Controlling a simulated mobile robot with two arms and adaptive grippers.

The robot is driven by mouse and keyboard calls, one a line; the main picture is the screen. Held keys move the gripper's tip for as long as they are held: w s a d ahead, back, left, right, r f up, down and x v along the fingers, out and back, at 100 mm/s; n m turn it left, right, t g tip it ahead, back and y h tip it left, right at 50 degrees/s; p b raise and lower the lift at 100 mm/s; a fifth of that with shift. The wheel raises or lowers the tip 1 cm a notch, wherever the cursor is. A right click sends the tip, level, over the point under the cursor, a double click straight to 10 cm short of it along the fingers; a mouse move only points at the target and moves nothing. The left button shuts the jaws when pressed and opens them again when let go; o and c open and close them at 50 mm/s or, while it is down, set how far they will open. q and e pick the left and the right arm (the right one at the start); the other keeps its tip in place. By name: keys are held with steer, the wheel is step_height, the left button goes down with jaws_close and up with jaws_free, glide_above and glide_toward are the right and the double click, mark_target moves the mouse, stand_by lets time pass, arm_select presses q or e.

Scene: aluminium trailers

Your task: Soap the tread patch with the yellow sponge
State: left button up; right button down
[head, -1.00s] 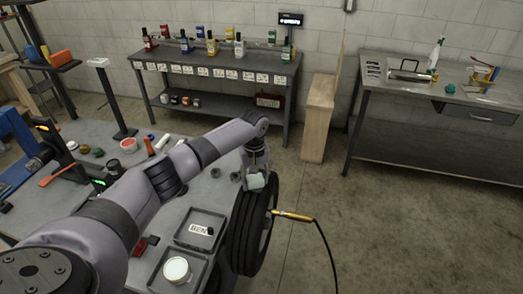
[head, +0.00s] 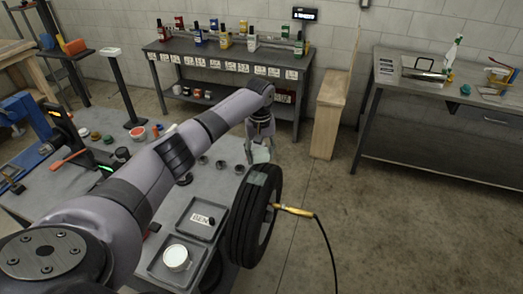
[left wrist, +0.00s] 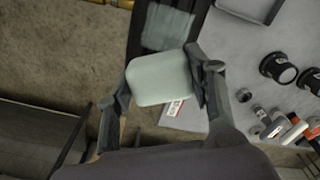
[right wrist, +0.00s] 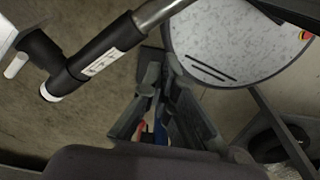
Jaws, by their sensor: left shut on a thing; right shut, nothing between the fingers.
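My left gripper (head: 261,140) is shut on a pale grey-green sponge (left wrist: 160,80), a rounded block held between its fingers; it shows no yellow. In the head view the sponge (head: 261,155) is just beyond the top of an upright black tyre (head: 240,225). A pale, whitish patch (head: 257,180) lies on the tyre's tread; the left wrist view shows it as a streaky pale area (left wrist: 168,27) past the sponge. The sponge looks apart from the patch. My right gripper (right wrist: 163,75) is shut and empty, seen only in the right wrist view.
A yellow-ended air hose (head: 293,210) meets the tyre's right side. A tray with a round white tub (head: 176,257) and a labelled tray (head: 219,207) sit left of the tyre. Small dark cups stand behind them. Floor to the right is clear. A speckled round surface (right wrist: 235,40) is near my right gripper.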

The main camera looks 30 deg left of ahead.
arm_select(q)
steer(key=shift+w+a+r, duration=0.1)
steer(key=shift+w+r, duration=0.15)
steer(key=shift+r, duration=0.35)
steer(key=shift+s+r, duration=0.1)
steer(key=shift+r, duration=0.1)
steer(key=shift+s+r, duration=0.15)
steer(key=shift+r, duration=0.05)
arm_select(e)
steer(key=shift+w+d, duration=0.3)
steer(key=shift+d, duration=0.1)
steer(key=shift+a, duration=0.1)
arm_select(q)
steer(key=shift+f, duration=0.15)
arm_select(e)
steer(key=shift+a, duration=0.4)
steer(key=shift+d, duration=0.1)
